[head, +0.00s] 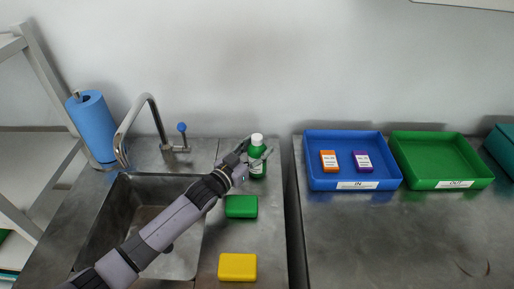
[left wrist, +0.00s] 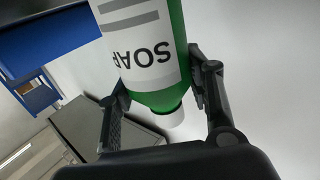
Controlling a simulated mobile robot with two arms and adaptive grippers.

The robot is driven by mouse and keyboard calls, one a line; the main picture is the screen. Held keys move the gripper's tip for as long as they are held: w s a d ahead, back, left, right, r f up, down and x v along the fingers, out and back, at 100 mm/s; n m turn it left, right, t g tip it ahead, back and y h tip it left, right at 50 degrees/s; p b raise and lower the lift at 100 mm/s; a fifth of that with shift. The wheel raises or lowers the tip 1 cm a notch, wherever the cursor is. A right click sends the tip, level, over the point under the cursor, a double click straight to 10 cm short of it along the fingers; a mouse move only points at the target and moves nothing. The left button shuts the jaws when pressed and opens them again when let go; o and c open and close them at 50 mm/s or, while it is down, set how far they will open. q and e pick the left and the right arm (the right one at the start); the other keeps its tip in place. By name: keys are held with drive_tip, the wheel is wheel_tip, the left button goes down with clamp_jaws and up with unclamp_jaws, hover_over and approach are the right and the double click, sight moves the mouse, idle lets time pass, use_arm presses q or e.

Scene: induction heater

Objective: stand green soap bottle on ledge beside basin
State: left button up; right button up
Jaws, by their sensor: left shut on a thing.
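The green soap bottle (head: 257,158) with a white cap and white label is upright at the ledge (head: 238,222) to the right of the basin (head: 150,190), near the wall. My left gripper (head: 249,160) is shut on the bottle. In the left wrist view the soap bottle (left wrist: 150,50) sits between the two fingers of my left gripper (left wrist: 160,95), label and white cap showing. The bottle's base is partly behind the gripper, and I cannot tell whether it touches the ledge. My right gripper is not in view.
A green block (head: 241,206) and a yellow block (head: 237,267) lie on the ledge in front of the bottle. A tap (head: 150,125) and blue paper roll (head: 94,125) stand left. A blue IN tray (head: 356,185) and green OUT tray (head: 455,184) sit right, past a gap.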

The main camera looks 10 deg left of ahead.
use_arm(q)
drive_tip(key=o, duration=1)
drive_tip(key=shift+f, duration=0.2)
drive_tip(key=shift+c, duration=0.2)
drive_tip(key=o, duration=0.4)
drive_tip(key=shift+o, duration=0.2)
drive_tip(key=shift+r, duration=0.1)
drive_tip(key=shift+r, duration=0.25)
drive_tip(key=b+v, duration=0.1)
drive_tip(key=v, duration=1.1)
drive_tip(key=shift+b, duration=0.4)
